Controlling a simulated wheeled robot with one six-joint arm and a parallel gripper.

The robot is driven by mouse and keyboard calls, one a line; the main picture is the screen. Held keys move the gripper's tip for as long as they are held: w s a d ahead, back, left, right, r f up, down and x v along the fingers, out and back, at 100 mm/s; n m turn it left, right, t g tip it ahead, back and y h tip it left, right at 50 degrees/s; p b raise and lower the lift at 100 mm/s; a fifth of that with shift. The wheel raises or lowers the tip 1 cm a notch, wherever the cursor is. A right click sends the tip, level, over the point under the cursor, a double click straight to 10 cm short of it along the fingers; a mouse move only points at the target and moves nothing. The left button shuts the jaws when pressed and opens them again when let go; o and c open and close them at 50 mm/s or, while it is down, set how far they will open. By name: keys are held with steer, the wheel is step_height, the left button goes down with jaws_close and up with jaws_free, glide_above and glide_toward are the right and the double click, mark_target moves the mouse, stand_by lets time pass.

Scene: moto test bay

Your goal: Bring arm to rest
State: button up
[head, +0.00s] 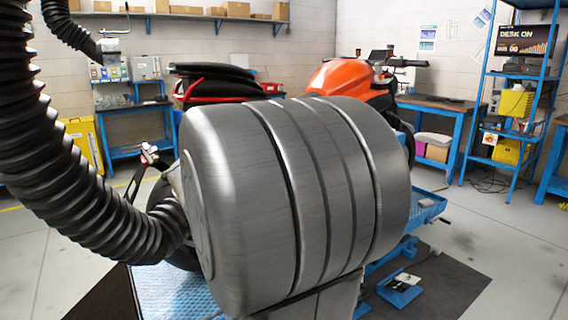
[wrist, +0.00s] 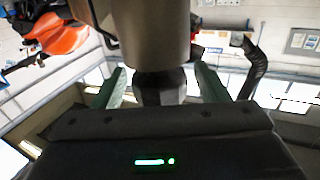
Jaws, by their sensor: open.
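My gripper (wrist: 160,70) shows in the wrist view with its two green fingers spread apart. It is open. A grey-brown cylinder with a dark faceted end stands in line with the gap between the fingers; I cannot tell whether it touches them. A black housing with a green light fills the bottom of that view. In the head view a large brushed-grey ringed body fills the middle, very close; I cannot tell whether it is part of my arm. I cannot make out my gripper in the head view.
A black corrugated hose (head: 62,150) hangs down the left and runs to the grey body's left side. An orange motorcycle (head: 342,78) stands behind it above a blue lift (head: 424,207). Blue shelving (head: 478,110) and a workbench (head: 436,103) stand right. Open floor shows at right.

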steer(key=shift+d+f+n+g+y+b, duration=0.25)
steer(key=shift+n+y+b, duration=0.55)
steer(key=shift+b, duration=1.3)
steer(key=shift+a+n+g+y+b, duration=0.15)
steer(key=shift+n+g+y+b, duration=0.25)
steer(key=shift+y+b, duration=1.2)
steer(key=shift+r+n+g+b, duration=0.2)
steer(key=shift+n+g+b, duration=0.25)
steer(key=shift+b, duration=0.85)
